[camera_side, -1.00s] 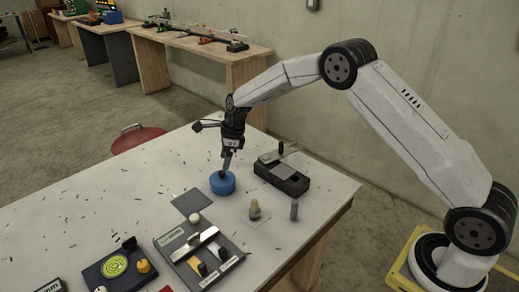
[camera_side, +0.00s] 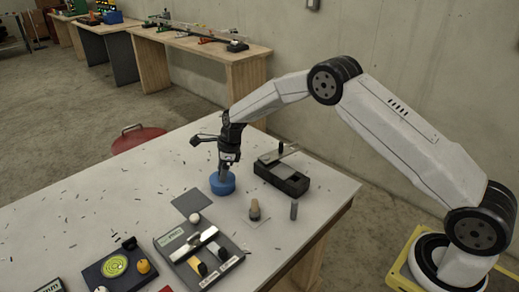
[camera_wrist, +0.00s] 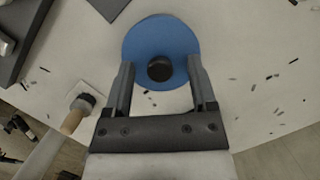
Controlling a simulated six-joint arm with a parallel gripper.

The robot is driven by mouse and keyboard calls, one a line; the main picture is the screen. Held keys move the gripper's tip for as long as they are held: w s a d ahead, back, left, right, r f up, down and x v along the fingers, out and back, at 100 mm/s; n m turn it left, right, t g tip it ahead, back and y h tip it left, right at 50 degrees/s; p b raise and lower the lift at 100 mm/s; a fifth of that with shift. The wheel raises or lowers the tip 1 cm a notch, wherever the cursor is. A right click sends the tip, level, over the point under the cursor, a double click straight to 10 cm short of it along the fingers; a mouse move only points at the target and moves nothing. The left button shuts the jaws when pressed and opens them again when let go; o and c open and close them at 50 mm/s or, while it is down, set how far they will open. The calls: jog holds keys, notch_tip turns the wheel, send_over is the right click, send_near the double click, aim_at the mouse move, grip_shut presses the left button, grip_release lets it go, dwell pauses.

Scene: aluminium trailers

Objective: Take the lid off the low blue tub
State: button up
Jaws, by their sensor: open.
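The low blue tub (camera_side: 222,187) stands on the white table, right of a dark grey square. My gripper (camera_side: 223,178) points down at the tub from above. In the wrist view the open fingers of my gripper (camera_wrist: 160,72) lie on either side of the knob, with a gap on each side. In the side view the gripper hides the knob. I cannot tell how far the fingertips are above the lid.
A black device (camera_side: 282,178) with a raised lever stands close to the tub's right. A wooden-handled item (camera_side: 255,210) on a pale square and a grey cylinder (camera_side: 294,210) stand nearer the front. A dark grey square mat (camera_side: 187,203) lies left. The back left tabletop is mostly clear.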

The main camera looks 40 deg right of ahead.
jog(key=shift+c, duration=0.2)
grip_shut()
jog(key=shift+r, duration=0.7)
notch_tip(320, 180, up, 2)
jog(key=s+r, duration=0.9)
jog(key=s, duration=0.5)
jog(key=shift+d+r, duration=0.3)
jog(key=shift+d, duration=0.05)
